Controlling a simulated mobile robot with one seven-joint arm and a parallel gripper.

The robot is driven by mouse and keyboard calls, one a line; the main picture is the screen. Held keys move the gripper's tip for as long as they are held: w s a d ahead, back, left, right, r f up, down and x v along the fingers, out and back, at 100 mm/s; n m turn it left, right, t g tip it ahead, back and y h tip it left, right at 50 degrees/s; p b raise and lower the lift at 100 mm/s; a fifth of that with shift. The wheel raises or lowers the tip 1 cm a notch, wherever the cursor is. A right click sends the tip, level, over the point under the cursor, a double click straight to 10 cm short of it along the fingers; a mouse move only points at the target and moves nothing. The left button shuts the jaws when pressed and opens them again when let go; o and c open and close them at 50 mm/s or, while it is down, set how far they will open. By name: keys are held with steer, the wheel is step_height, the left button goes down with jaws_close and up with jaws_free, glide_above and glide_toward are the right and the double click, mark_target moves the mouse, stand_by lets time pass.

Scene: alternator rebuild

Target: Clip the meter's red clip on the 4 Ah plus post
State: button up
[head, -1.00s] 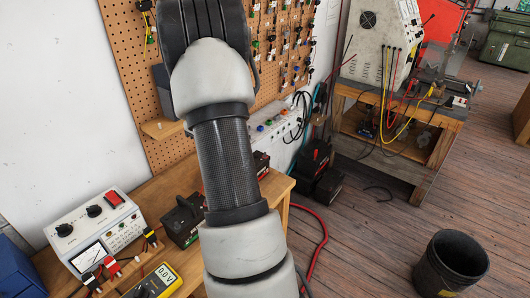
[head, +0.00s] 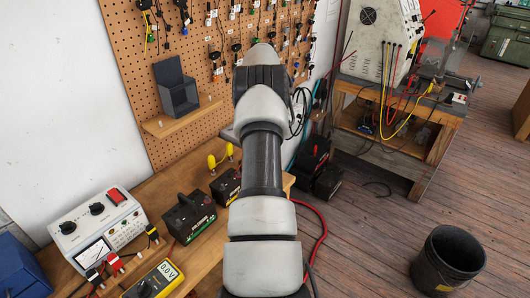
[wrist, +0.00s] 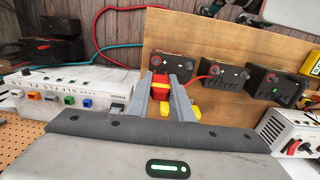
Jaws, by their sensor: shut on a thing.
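In the wrist view my gripper (wrist: 170,84) is shut on a small red piece, seemingly the red clip (wrist: 159,83), its lower part hidden by the fingers. Beyond the fingertips stands the left dark battery (wrist: 178,63), with a plus mark at its left end. I cannot tell whether the clip touches its post. A middle battery (wrist: 223,70) and a right battery (wrist: 278,86) stand beside it; their labels are too small to read. In the head view my arm hides the gripper. The yellow meter (head: 155,279) reads about 0.0 V.
Two yellow pieces (head: 220,157) show left of my arm. A white instrument box (head: 97,228) and a rack with red and black clips (head: 115,263) stand at the bench's left. A white socket box (wrist: 70,90) is left of the gripper. The pegboard (head: 140,70) backs the bench.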

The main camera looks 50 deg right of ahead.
steer(key=shift+d, duration=0.55)
steer(key=shift+a+f+b, duration=0.1)
steer(key=shift+f+b, duration=0.9)
steer(key=shift+f, duration=1.6)
steer(key=shift+f+b, duration=0.5)
steer(key=shift+f, duration=0.7)
steer(key=o, duration=0.8)
steer(key=shift+o, duration=0.2)
